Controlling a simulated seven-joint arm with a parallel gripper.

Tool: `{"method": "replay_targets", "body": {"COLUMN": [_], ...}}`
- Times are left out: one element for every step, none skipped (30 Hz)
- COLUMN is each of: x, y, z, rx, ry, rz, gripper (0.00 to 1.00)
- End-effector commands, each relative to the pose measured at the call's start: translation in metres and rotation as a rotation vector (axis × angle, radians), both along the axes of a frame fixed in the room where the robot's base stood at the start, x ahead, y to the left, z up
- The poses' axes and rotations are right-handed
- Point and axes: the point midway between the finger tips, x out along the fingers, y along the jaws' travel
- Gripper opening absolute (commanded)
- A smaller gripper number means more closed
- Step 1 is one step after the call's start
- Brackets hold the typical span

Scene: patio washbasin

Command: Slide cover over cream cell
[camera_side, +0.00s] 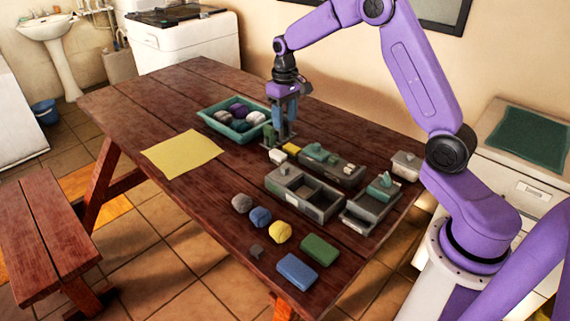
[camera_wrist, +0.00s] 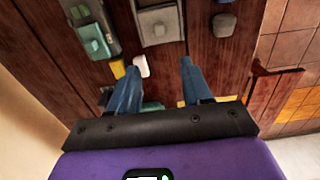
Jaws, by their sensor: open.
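My gripper (camera_side: 282,128) is open and empty, pointing down, left of and behind this box. In the wrist view my gripper (camera_wrist: 160,75) has its two blue fingers spread apart, short of the boxes.
A cream block (camera_side: 277,156) and yellow block (camera_side: 291,148) lie near my gripper. Another grey box (camera_side: 322,217), a box with a teal piece (camera_side: 358,224) and several loose blocks are in front. A teal tray (camera_side: 213,125) and yellow sheet (camera_side: 182,153) lie left.

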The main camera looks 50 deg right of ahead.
Motion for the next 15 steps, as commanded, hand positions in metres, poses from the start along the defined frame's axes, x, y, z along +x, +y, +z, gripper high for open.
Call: {"method": "replay_targets", "body": {"x": [0.0,0.0,0.0,-0.001,-0.001,-0.001,-0.001,-0.001,-0.001,-0.001,-0.001,-0.001,-0.001,-0.001,-0.001], "y": [-0.001,0.0,-0.001,-0.001,-0.001,0.0,0.0,0.0,0.0,0.0,0.0,0.0,0.0,0.0,0.0], "z": [-0.003,-0.006,-0.01,-0.014,-0.019,-0.025,-0.031,-0.037,-0.044,-0.05,-0.055,-0.063,-0.069,-0.074,-0.082], "rx": [0.0,0.0,0.0,0.0,0.0,0.0,0.0,0.0,0.0,0.0,0.0,0.0,0.0,0.0,0.0], "ry": [0.002,0.002,0.002,0.003,0.004,0.003,0.004,0.004,0.005,0.005,0.005,0.005,0.005,0.004,0.005], "rz": [-0.001,-0.001,-0.001,-0.002,-0.001,-0.001,0.0,0.0,0.0,0.0,0.0,0.0,0.0,0.0,0.001], "gripper": [0.49,0.49,0.49,0.49,0.49,0.49,0.49,0.49,0.49,0.49,0.49,0.49,0.49,0.49,0.49]}}
